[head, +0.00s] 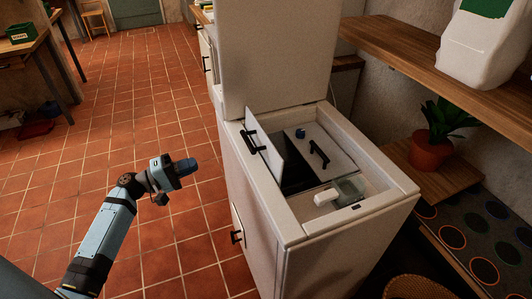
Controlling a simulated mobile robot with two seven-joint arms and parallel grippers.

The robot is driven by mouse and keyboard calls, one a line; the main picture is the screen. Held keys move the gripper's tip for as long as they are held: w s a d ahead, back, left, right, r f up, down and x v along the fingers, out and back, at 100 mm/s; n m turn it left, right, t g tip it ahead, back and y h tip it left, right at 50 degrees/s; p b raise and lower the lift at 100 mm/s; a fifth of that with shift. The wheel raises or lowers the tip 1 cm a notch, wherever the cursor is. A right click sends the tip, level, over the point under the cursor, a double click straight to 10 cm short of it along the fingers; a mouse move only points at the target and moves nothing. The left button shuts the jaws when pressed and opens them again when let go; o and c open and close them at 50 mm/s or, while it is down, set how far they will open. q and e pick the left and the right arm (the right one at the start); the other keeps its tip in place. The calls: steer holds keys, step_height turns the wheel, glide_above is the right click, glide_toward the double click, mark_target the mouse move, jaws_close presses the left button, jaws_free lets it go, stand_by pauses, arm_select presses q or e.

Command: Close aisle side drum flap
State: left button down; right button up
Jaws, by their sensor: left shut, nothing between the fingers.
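A white top-loading cabinet (262,213) stands at centre with its tall lid (270,55) raised. Inside the opening, the aisle side drum flap (271,158) stands up steeply on the left, with a black bar handle on it. A second pale flap (335,150) with a black handle lies much flatter on the right. A dark gap shows between the two flaps. My left gripper (178,172) is shut and empty over the tiled floor, left of the cabinet and apart from it. My right gripper is out of view.
A potted plant (430,152) and wooden shelf (430,55) are at right. The tiled aisle (130,120) at left is open.

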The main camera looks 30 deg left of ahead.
mark_target(254, 150)
arm_select(q)
steer(key=x, duration=0.9)
steer(key=r+p+x, duration=0.1)
steer(key=x, duration=0.4)
steer(key=shift+r, duration=0.1)
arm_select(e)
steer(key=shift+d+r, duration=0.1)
arm_select(q)
steer(key=shift+w, duration=0.1)
